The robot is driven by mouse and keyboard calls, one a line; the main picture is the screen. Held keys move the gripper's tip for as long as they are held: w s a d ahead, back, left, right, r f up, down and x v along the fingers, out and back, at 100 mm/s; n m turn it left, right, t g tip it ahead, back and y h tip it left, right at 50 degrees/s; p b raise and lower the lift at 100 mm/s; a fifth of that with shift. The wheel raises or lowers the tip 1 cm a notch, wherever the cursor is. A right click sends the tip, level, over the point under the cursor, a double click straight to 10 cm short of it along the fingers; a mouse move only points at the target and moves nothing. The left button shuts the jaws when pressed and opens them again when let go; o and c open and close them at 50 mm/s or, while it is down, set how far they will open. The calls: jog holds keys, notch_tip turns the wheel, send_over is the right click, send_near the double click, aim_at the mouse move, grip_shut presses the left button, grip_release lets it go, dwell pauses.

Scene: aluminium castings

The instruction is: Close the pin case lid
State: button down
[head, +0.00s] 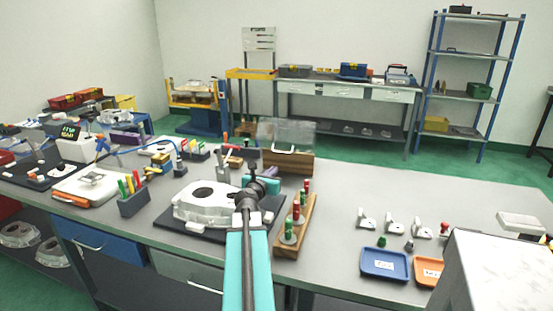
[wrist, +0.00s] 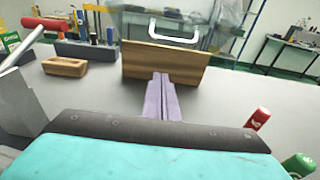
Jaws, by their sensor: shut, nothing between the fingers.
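The pin case (head: 287,160) is a wooden box with a clear lid (head: 287,132), near the back of the bench in the head view. The lid stands raised, with a white handle showing below it. In the wrist view the wooden front of the case (wrist: 165,64) is straight ahead, with the white handle (wrist: 175,32) above it; the clear lid is hard to make out there. My gripper (wrist: 160,78) is shut and empty, its purple fingers pointing at the case front. Whether the tips touch the case I cannot tell.
A casting (head: 208,200) on a dark mat lies left of my arm. A wooden rack (head: 296,230) with red and green plugs stands to the right. A wooden block (wrist: 65,67) lies left of the case. Blue (head: 385,264) and orange trays lie at the front right.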

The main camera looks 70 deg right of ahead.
aim_at(286, 140)
jog(key=shift+w+d+f, duration=0.1)
jog(key=shift+d+f, duration=0.1)
jog(key=shift+d, duration=1.3)
jog(key=shift+w+d+f, duration=0.1)
jog(key=shift+d+f, duration=0.1)
jog(key=shift+d, duration=1.25)
jog(key=shift+a+r+p, duration=0.25)
jog(key=shift+r+p, duration=0.15)
jog(key=shift+r, duration=0.6)
jog(key=shift+a+r+p, duration=0.2)
jog(key=shift+r+p, duration=0.2)
jog(key=shift+r, duration=0.55)
jog(key=shift+d+r+y+p, duration=0.1)
jog(key=shift+r+y+p, duration=0.45)
jog(key=shift+p, duration=1.55)
